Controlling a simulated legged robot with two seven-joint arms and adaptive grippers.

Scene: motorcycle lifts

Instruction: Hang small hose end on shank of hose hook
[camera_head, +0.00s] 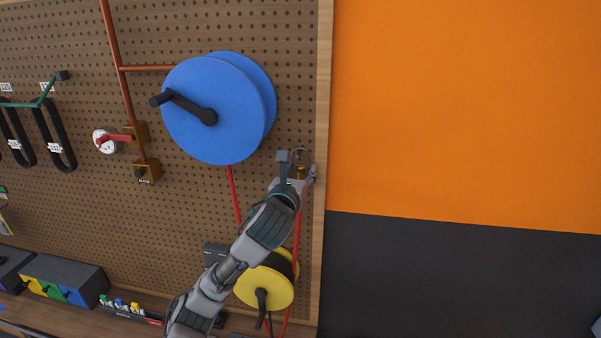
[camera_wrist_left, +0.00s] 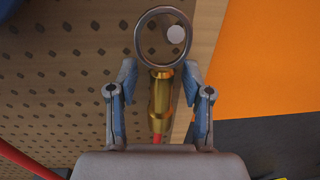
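The small hose end is a brass fitting (camera_wrist_left: 160,95) with a metal ring (camera_wrist_left: 138,40) at its top and a red hose below. A pale round disc (camera_wrist_left: 176,34), seemingly the tip of the hook's shank, shows inside the ring, right of its centre. I cannot tell whether the ring is around the shank or in front of it. My left gripper (camera_wrist_left: 160,78) is open, its fingers either side of the brass fitting with visible gaps. In the head view, the left gripper (camera_head: 298,170) is at the pegboard's right edge, below the ring (camera_head: 300,149). My right gripper is not in view.
A large blue reel (camera_head: 225,105) is up and left of the gripper on the pegboard (camera_head: 60,205). A yellow reel (camera_head: 255,285) is below, partly behind my arm. A wooden frame (camera_head: 322,100) borders the board, with bare orange wall (camera_head: 460,110) to the right.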

